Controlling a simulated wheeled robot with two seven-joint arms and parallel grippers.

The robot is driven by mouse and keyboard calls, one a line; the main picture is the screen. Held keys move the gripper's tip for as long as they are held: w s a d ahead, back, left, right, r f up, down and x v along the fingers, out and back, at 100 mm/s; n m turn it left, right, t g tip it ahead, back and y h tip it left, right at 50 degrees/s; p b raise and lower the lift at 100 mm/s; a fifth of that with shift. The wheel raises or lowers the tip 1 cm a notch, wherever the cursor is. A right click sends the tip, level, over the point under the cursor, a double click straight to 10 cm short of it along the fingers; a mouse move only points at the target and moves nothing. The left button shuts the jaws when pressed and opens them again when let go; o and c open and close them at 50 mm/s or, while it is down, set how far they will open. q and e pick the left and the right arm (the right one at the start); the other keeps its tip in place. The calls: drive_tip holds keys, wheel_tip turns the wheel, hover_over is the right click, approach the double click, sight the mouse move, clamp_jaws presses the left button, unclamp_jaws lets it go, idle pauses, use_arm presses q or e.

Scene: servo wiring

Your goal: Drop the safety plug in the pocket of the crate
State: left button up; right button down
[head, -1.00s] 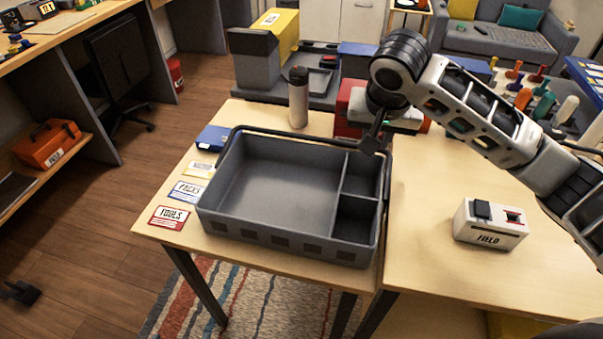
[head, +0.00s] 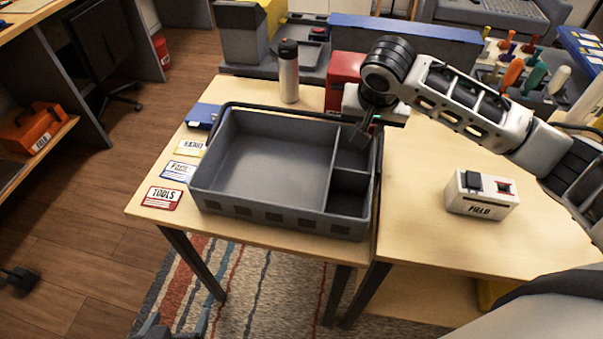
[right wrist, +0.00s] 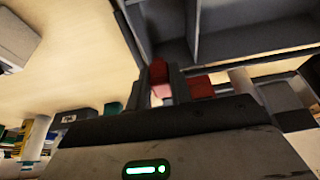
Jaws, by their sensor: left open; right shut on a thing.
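The grey crate (head: 270,214) stands on the table. It has one large compartment at left and two small pockets at right, a back one (head: 352,160) and a front one (head: 348,187). My right gripper (head: 362,134) points down at the crate's back right corner, over the back pocket. In the right wrist view its fingers (right wrist: 160,82) are shut on a small red thing (right wrist: 158,70), likely the safety plug. Its lower part is hard to make out, and the head view does not show it clearly. My left gripper (head: 177,325) is open and empty at the bottom edge.
A red box (head: 345,75) and a bottle (head: 288,72) stand behind the crate. A white FIELD box (head: 481,195) sits on the right table. Label cards (head: 162,198) and a blue box (head: 203,115) lie left of the crate. The table right of the crate is mostly clear.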

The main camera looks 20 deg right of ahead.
drive_tip(key=c, duration=1.2)
unclamp_jaws()
drive_tip(key=shift+o, duration=0.2)
drive_tip(key=shift+r, duration=0.15)
drive_tip(key=v, duration=1.5)
drive_tip(key=shift+s+a+r, duration=0.15)
drive_tip(key=shift+a+r, duration=0.05)
drive_tip(key=shift+r, duration=0.1)
